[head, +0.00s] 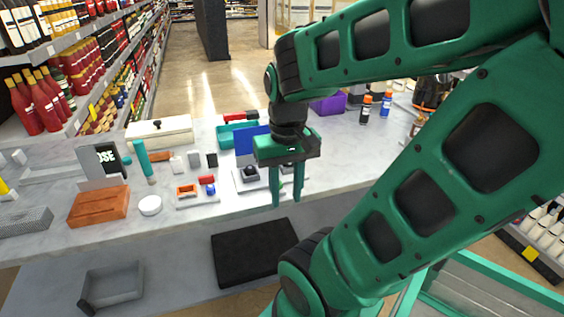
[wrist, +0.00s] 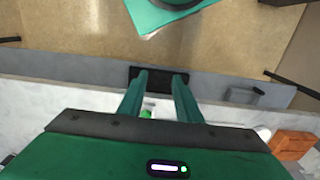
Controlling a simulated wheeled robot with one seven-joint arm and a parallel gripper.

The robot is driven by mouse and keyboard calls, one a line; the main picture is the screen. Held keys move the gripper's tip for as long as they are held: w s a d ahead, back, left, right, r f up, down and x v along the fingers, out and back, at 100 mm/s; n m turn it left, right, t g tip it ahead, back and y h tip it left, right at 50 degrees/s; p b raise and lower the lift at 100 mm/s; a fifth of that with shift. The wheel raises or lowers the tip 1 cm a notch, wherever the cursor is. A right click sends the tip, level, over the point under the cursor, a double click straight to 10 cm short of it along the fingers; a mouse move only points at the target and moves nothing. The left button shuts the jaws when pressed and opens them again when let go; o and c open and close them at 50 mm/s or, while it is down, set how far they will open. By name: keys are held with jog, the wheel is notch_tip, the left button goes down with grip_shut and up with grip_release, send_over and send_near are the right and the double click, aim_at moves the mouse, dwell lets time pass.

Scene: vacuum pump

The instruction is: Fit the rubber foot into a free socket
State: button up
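My gripper (head: 287,202) hangs in front of the table's edge, its two green fingers apart and pointing down. In the wrist view the fingers (wrist: 161,75) are also apart, and nothing is held between them. I cannot pick out the rubber foot for certain. A small dark rounded piece (head: 250,170) sits on a pale square block on the table, just left of my gripper. Another dark rounded piece (head: 86,308) is at the near corner of a grey tray (head: 113,283) low at left. No free socket can be made out clearly at this size.
The table (head: 330,160) holds an orange-brown block (head: 98,206), a white disc (head: 150,205), a teal cylinder (head: 143,160), a teal bin (head: 229,134) and a purple box (head: 328,104). A black mat (head: 253,252) lies below the table front. Stocked shelves stand at left.

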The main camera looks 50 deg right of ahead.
jog(key=o, duration=0.3)
jog(key=shift+o, duration=0.3)
jog(key=shift+w+d+r, duration=0.15)
jog(key=shift+d+r, duration=0.4)
jog(key=shift+r, duration=0.3)
jog(key=w+d+r, duration=0.2)
jog(key=w+d, duration=0.4)
jog(key=d, duration=0.2)
jog(key=w+d+r, duration=0.3)
jog(key=w+d, duration=0.4)
jog(key=d, duration=0.1)
notch_tip(320, 180, down, 5)
jog(key=shift+f, duration=0.15)
jog(key=shift+s+a+f, duration=0.1)
jog(key=shift+s+f, duration=0.05)
jog(key=shift+f, duration=2.6)
jog(key=shift+c, duration=0.7)
grip_shut()
